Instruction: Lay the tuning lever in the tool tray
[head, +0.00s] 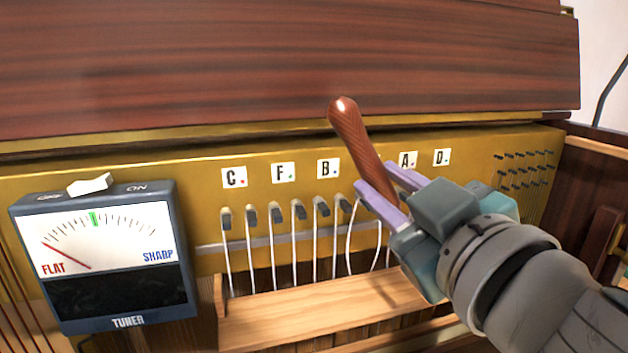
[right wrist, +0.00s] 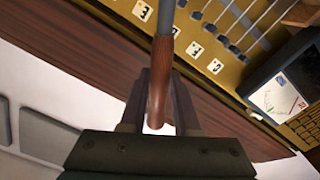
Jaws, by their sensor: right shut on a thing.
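The tuning lever has a glossy reddish-brown wooden handle (head: 352,132), tilted with its rounded end up in front of the brass plate. My right gripper (head: 376,180) is shut on the handle, its lilac fingers on either side. In the right wrist view the handle (right wrist: 158,100) sits between the fingers and a grey shaft (right wrist: 166,18) runs from it toward the brass plate. The lever's working end is hidden in the head view. A light wooden ledge (head: 290,322) with a raised left end lies below the pins; I cannot tell if it is the tool tray. My left gripper is out of view.
The tuner (head: 95,305) stands at the left, its red needle near FLAT. The brass plate (head: 200,195) carries lettered tags and several pins with strings. The dark wooden lid (head: 250,70) spans above. The right side of the ledge is partly behind my right arm.

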